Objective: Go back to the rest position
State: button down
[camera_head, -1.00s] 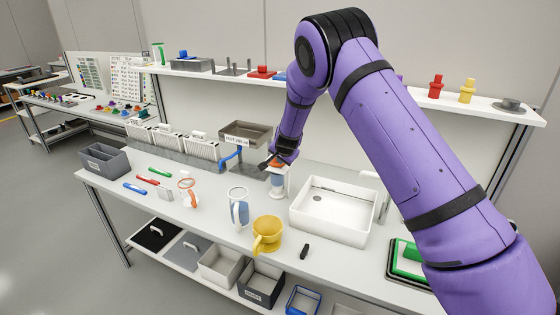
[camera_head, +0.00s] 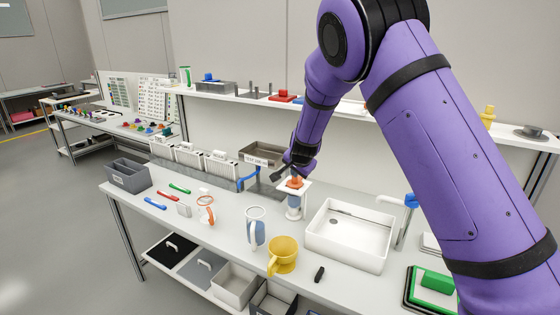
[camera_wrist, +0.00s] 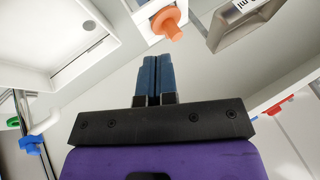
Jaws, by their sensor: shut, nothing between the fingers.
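My gripper (camera_wrist: 154,78) shows in the wrist view with its two blue-grey fingers together and nothing between them. In the head view my purple arm reaches down over the bench, and my gripper (camera_head: 279,175) is beside a white stand with an orange knob (camera_head: 295,182). The orange knob also shows in the wrist view (camera_wrist: 171,26), just beyond the fingertips and apart from them. The lower part of the stand is visible in the head view, with a blue band on it.
A white sink basin (camera_head: 350,235) is right of the stand. A yellow mug (camera_head: 284,255) and a white-blue mug (camera_head: 256,230) stand in front. A labelled grey tray (camera_head: 262,153) is raised behind my gripper. A shelf (camera_head: 340,112) runs along the back, partly hidden by my arm.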

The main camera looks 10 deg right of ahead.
jog(key=s+d+r+n+g+y, duration=0.15)
jog(key=s+d+r, duration=0.35)
jog(key=s+r, duration=0.6)
jog(key=s+d+r+n+y, duration=0.1)
jog(key=s+d+r+n, duration=0.25)
jog(key=s+r, duration=0.65)
jog(key=s+d+r+n+h, duration=0.1)
jog(key=s+d+n, duration=0.1)
jog(key=s, duration=1.2)
jog(key=s+d+r+n+h, duration=0.1)
jog(key=s+d, duration=0.3)
jog(key=s, duration=1.1)
jog(key=shift+d+r+n+h, duration=0.35)
jog(key=shift+r+n, duration=0.1)
jog(key=shift+n, duration=0.05)
jog(key=shift+g, duration=0.25)
